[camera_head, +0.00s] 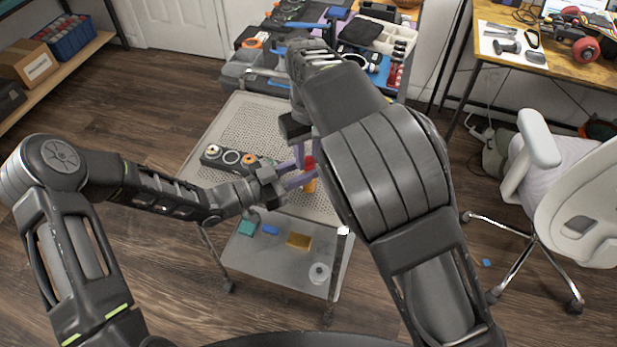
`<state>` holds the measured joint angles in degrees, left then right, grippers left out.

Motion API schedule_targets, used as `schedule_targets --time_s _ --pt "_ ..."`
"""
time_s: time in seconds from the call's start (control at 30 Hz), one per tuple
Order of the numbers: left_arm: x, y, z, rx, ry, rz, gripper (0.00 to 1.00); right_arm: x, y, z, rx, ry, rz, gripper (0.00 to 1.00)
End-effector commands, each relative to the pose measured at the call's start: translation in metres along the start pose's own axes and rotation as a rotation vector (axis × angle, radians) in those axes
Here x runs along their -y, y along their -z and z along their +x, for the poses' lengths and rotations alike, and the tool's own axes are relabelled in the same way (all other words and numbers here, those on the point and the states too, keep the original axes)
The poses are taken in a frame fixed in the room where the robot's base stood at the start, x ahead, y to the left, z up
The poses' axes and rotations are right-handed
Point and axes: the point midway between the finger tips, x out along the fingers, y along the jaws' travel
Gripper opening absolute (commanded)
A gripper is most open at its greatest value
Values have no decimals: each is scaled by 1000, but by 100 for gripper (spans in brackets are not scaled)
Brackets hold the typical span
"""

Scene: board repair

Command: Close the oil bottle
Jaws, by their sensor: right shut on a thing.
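The oil bottle (309,185) is a small orange-yellow body on the perforated top of the cart. A red cap (309,162) shows directly above it; I cannot tell whether the two touch. My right gripper (307,160) comes down from above with its purple fingers shut on the red cap. My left gripper (297,176) reaches in from the left, its purple fingers at the bottle's side. I cannot tell whether they grip it. My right arm hides part of the area behind the bottle.
A dark strip holder with several round parts (231,157) lies on the cart top (245,115) to the left. A crowded toolbox (265,75) stands behind. A white chair (580,200) is at right. Small items lie on the lower shelf (275,265).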

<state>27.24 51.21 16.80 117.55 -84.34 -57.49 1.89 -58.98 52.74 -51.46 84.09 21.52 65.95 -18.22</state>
Motion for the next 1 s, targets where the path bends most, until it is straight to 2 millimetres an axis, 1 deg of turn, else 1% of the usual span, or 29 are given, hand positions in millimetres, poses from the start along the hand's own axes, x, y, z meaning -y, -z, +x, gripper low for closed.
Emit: schedule_targets --time_s 0.03,0.17,0.47,0.5,0.73,1.0 --pt "0 -3 -1 6 1 -2 0 0 0 0 0 0 0 11" --pt "0 -3 -1 6 1 -2 0 0 0 0 0 0 0 1" --pt "0 -3 -1 6 1 -2 0 0 0 0 0 0 0 0" --pt "0 -3 -1 6 1 -2 0 0 0 0 0 0 0 28" --pt "0 -3 -1 6 1 -2 0 0 0 0 0 0 0 47" --pt "0 -3 -1 6 1 -2 0 0 0 -1 -1 0 0 47"
